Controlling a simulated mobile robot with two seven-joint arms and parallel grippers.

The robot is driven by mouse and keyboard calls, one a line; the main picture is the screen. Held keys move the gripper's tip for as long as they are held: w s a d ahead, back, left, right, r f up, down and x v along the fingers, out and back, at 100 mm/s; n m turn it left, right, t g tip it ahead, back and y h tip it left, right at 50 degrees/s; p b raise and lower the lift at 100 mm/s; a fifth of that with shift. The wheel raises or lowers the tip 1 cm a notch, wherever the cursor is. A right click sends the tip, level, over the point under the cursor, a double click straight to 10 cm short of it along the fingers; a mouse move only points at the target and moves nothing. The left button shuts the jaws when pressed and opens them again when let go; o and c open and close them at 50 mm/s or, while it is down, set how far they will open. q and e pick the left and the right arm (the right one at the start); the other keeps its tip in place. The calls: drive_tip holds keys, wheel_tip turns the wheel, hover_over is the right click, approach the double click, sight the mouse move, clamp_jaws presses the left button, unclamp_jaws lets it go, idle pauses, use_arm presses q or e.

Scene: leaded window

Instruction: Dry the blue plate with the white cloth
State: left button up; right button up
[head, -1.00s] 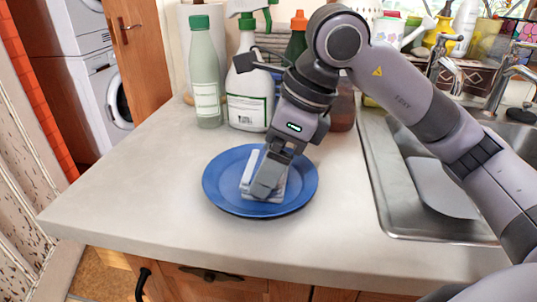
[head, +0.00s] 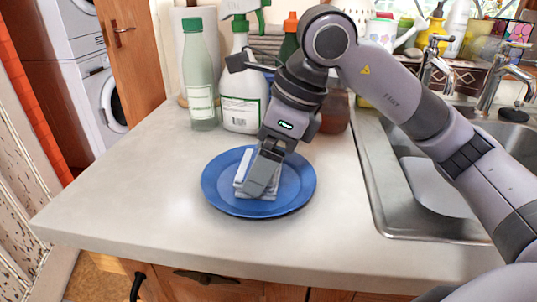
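The blue plate (head: 298,186) lies flat on the pale countertop, left of the sink. The white cloth (head: 241,181) is a small folded pad on the middle of the plate. My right gripper (head: 259,184) reaches down from the upper right, tilted, with its fingers at the cloth. It looks shut on the cloth, which moves with it; the fingers hide part of the cloth, so the exact grip is hard to see. My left gripper is not in view.
A green-capped bottle (head: 200,85), a white spray bottle (head: 242,100) and a dark brown bottle (head: 335,108) stand behind the plate. The metal sink (head: 400,224) is on the right. The countertop (head: 120,190) left of the plate is clear.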

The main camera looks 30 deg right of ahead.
drive_tip(key=shift+w+a, duration=0.15)
drive_tip(key=shift+a, duration=0.4)
drive_tip(key=shift+s+d+f+b, duration=0.1)
drive_tip(key=shift+s+d+b, duration=0.1)
drive_tip(key=shift+d, duration=0.35)
drive_tip(key=shift+s+d+b, duration=0.1)
drive_tip(key=shift+d+b, duration=0.05)
drive_tip(key=shift+d, duration=0.35)
drive_tip(key=shift+w+a+p, duration=0.15)
drive_tip(key=shift+a+p, duration=0.05)
drive_tip(key=shift+a, duration=0.35)
drive_tip(key=shift+w+a+p, duration=0.15)
drive_tip(key=shift+a+p, duration=0.05)
drive_tip(key=shift+a, duration=0.3)
drive_tip(key=shift+s+d+b, duration=0.1)
drive_tip(key=shift+d+b, duration=0.25)
drive_tip(key=shift+d, duration=0.2)
drive_tip(key=shift+w+d, duration=0.15)
drive_tip(key=shift+w, duration=0.35)
drive_tip(key=shift+s+a, duration=0.15)
drive_tip(key=shift+s, duration=0.4)
drive_tip(key=shift+s+a, duration=0.15)
drive_tip(key=shift+s, duration=0.35)
drive_tip(key=shift+w+d, duration=0.25)
drive_tip(key=shift+w, duration=0.8)
drive_tip(key=shift+s+a, duration=0.25)
drive_tip(key=shift+s, duration=0.8)
drive_tip(key=shift+w+d, duration=0.15)
drive_tip(key=shift+w, duration=0.4)
